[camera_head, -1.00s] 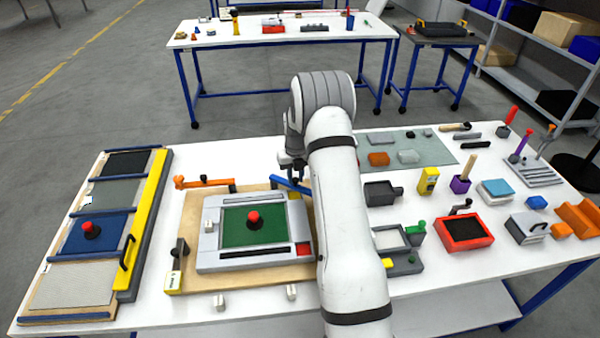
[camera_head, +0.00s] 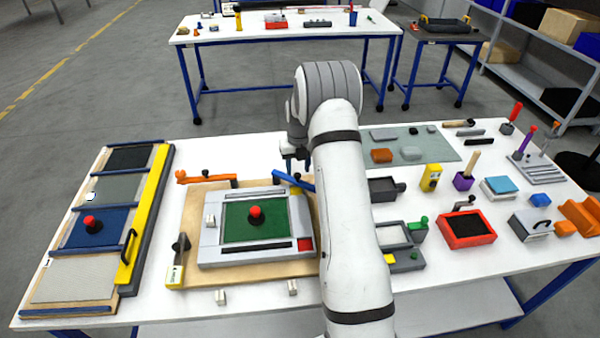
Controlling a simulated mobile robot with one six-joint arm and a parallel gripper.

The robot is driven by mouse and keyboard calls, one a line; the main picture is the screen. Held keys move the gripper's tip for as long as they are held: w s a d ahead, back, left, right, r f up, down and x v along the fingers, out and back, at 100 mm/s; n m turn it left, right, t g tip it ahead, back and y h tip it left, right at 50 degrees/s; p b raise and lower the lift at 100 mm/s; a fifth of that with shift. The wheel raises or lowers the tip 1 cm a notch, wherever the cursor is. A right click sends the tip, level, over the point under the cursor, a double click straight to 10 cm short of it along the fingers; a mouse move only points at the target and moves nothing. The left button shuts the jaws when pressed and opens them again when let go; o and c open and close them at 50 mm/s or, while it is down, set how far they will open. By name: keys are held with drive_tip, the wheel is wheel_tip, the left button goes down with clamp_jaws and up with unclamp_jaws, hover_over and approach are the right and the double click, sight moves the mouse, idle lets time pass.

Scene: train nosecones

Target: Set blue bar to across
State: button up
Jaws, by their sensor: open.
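The blue bar (camera_head: 303,185) lies at a slant by the back right corner of the grey fixture frame (camera_head: 208,253), which stands on a wooden board (camera_head: 187,219). Its right end is close to my arm, and part may be hidden there. A small yellow piece shows by the bar. The frame holds a green panel (camera_head: 235,227) with a red knob (camera_head: 255,212). My gripper (camera_head: 293,164) points down just behind and above the bar's left part. Its jaws are open; the picture cannot tell whether they touch the bar.
An orange bar (camera_head: 208,179) lies at the board's back left. A black-and-yellow clamp (camera_head: 176,270) stands at its front left. Panels with a yellow rail (camera_head: 146,222) fill the table's left end. Several blocks, trays and tools crowd the right side, including a red tray (camera_head: 466,243).

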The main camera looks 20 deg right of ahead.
sight(299, 174)
wheel_tip(299, 174, up, 6)
drive_tip(key=shift+f, duration=0.2)
drive_tip(key=shift+c, duration=0.2)
